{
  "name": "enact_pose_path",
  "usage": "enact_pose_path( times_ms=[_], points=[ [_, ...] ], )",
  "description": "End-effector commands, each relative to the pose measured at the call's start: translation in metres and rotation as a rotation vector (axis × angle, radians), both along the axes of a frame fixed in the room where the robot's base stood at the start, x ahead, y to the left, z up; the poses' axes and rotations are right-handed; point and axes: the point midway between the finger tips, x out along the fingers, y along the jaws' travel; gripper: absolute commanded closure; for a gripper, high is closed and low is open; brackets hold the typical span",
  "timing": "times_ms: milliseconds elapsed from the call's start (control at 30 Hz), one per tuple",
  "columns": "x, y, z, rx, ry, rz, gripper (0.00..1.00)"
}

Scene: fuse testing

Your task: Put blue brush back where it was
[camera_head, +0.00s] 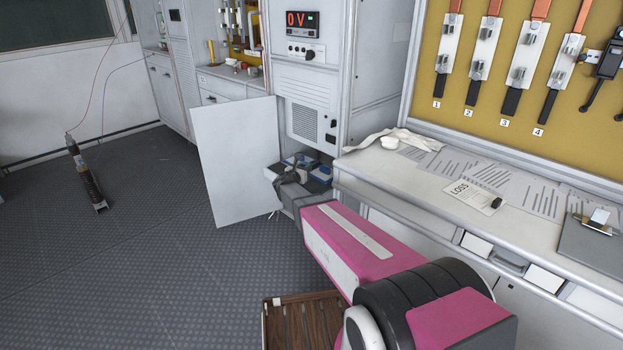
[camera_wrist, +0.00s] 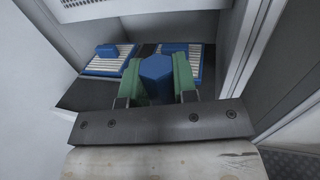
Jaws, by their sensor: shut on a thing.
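My gripper (camera_wrist: 158,88) has green fingers that are shut on the blue brush (camera_wrist: 157,70). Only a blue block-like end of the brush shows between the fingers; the rest is hidden. The gripper reaches into the open lower compartment of a grey cabinet. Beyond the brush, on the dark compartment floor (camera_wrist: 85,100), lie two blue-edged, white ribbed pieces, one at left (camera_wrist: 106,66) and one at right (camera_wrist: 199,62), each with a blue block on top. I cannot tell whether the held brush touches the floor. In the head view my gripper (camera_head: 290,172) is small and dark at the compartment.
The open white cabinet door (camera_head: 232,160) stands left of my arm. A workbench (camera_head: 440,180) with papers and a white cloth (camera_head: 385,139) is on the right. A brown slatted object (camera_head: 300,322) is at the bottom. The floor at left is mostly clear.

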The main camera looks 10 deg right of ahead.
Motion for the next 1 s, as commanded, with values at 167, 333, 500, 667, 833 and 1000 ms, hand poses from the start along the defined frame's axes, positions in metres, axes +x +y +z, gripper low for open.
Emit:
enact_pose_path(
  times_ms=[167,333,500,667,833,1000],
  points=[
    [0.012,-0.024,-0.016,-0.001,-0.001,-0.001,1.0],
    [0.014,-0.031,-0.021,-0.001,-0.001,0.001,1.0],
    [0.014,-0.031,-0.039,-0.001,0.001,0.001,1.0],
    [0.014,-0.031,-0.059,-0.002,0.0,0.001,1.0],
    [0.013,-0.031,-0.06,-0.001,-0.002,0.001,1.0],
    [0.013,-0.031,-0.062,-0.001,-0.001,0.0,1.0]
  ],
)
